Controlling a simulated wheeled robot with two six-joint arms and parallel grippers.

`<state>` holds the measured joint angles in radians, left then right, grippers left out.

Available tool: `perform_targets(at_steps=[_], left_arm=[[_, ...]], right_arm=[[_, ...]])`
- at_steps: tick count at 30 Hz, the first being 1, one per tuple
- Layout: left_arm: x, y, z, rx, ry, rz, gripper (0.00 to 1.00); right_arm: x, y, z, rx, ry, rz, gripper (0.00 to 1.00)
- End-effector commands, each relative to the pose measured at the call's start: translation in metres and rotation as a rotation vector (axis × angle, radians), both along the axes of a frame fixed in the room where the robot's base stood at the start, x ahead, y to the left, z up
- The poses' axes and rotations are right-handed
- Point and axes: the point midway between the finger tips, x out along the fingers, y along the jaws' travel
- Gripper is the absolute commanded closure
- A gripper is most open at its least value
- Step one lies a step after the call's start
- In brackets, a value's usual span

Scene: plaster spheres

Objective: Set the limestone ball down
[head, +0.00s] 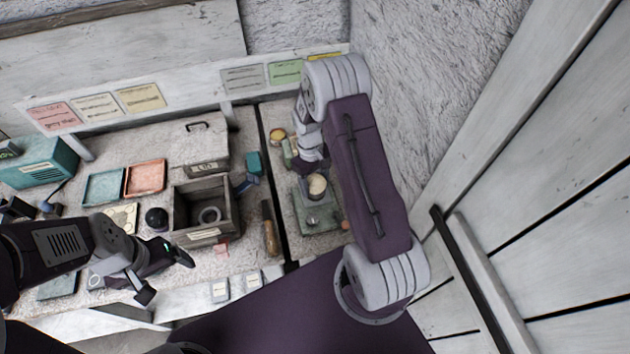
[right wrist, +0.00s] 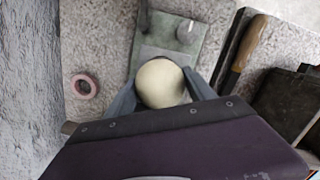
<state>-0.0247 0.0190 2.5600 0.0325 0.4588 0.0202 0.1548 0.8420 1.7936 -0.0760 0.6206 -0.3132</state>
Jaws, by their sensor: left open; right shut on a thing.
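The limestone ball (head: 317,185) is cream-coloured and round. My right gripper (right wrist: 162,92) is shut on it, with a grey finger on either side in the right wrist view, where the ball (right wrist: 160,82) shows at the centre. The ball is over or at the near part of a green board (head: 322,218); that board (right wrist: 165,45) runs beyond the ball in the right wrist view. I cannot tell whether the ball touches it. My left gripper (head: 166,277) is open and empty at the front edge of the left worktop.
A grey rounded thing (right wrist: 188,32) is on the green board. A pink ring (right wrist: 85,86) lies beside it. A dark gap (head: 277,190) divides the worktops.

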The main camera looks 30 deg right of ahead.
Motion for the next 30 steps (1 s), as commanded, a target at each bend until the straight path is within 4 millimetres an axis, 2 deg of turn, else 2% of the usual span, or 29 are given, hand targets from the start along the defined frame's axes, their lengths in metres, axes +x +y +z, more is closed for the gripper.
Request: perform_targets(at_steps=[16, 17, 18, 19, 30], left_arm=[[0.0, 0.0, -0.0075, 0.0, 0.0, 0.0, 0.14], [0.0, 0.0, -0.0067, 0.0, 0.0, 0.0, 0.14], [0.0, 0.0, -0.0066, 0.0, 0.0, 0.0, 0.14], [0.0, 0.0, -0.0066, 0.0, 0.0, 0.0, 0.14], [0.0, 0.0, -0.0068, 0.0, 0.0, 0.0, 0.14]], right_arm=[[0.0003, 0.0, -0.011, 0.0, -0.001, 0.0, 1.0], [0.0003, -0.0001, -0.0101, 0.0, -0.001, 0.0, 0.29], [0.0003, 0.0, -0.0099, 0.0, -0.001, 0.0, 0.18], [0.0003, 0.0, -0.0099, 0.0, -0.001, 0.0, 0.12], [-0.0001, 0.0, -0.0105, 0.0, 0.0, 0.0, 0.12]])
